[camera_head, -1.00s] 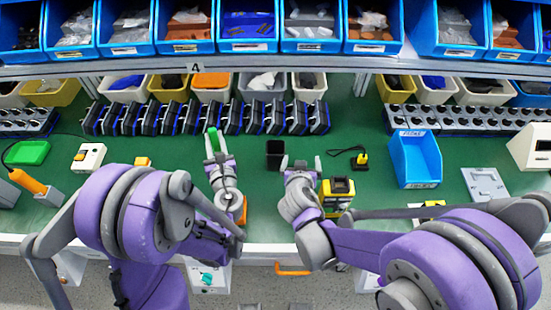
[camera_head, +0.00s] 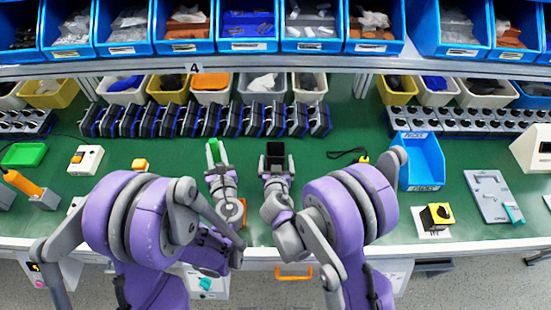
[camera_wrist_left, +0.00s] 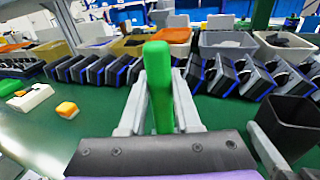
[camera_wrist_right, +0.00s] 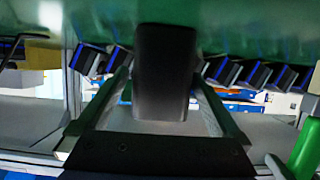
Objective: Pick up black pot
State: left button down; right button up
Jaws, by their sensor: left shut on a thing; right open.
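The black pot (camera_head: 275,149), a dark square cup, stands on the green bench near the middle in the head view. It also shows at the right of the left wrist view (camera_wrist_left: 292,122). My right gripper (camera_head: 277,170) is open with its fingers on either side of the pot; in the right wrist view the pot (camera_wrist_right: 165,75) lies between the fingers, contact unclear. My left gripper (camera_head: 215,160) is shut on a green handle-like thing (camera_wrist_left: 158,85), held upright to the left of the pot.
A row of black-and-blue modules (camera_head: 205,118) stands behind the pot. A blue bin (camera_head: 422,162), a grey plate (camera_head: 488,196) and a yellow-and-black switch (camera_head: 437,215) are at the right. Orange (camera_head: 139,164) and white (camera_head: 86,160) boxes lie left.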

aim_at(276, 151)
pick_arm(q)
jog(key=shift+r, duration=0.25)
pick_arm(e)
jog(key=shift+w, duration=0.45)
pick_arm(q)
jog(key=shift+w+r+p, duration=0.25)
jog(key=shift+r+p, duration=0.05)
pick_arm(e)
jog(key=x, duration=0.4)
jog(key=shift+w+a+r, duration=0.1)
jog(key=shift+w, duration=0.15)
pick_arm(q)
jog(key=shift+s, duration=0.1)
pick_arm(e)
jog(key=shift+s, duration=0.1)
jog(key=shift+c, duration=0.2)
jog(key=c, duration=1.1)
jog(key=shift+r, duration=0.1)
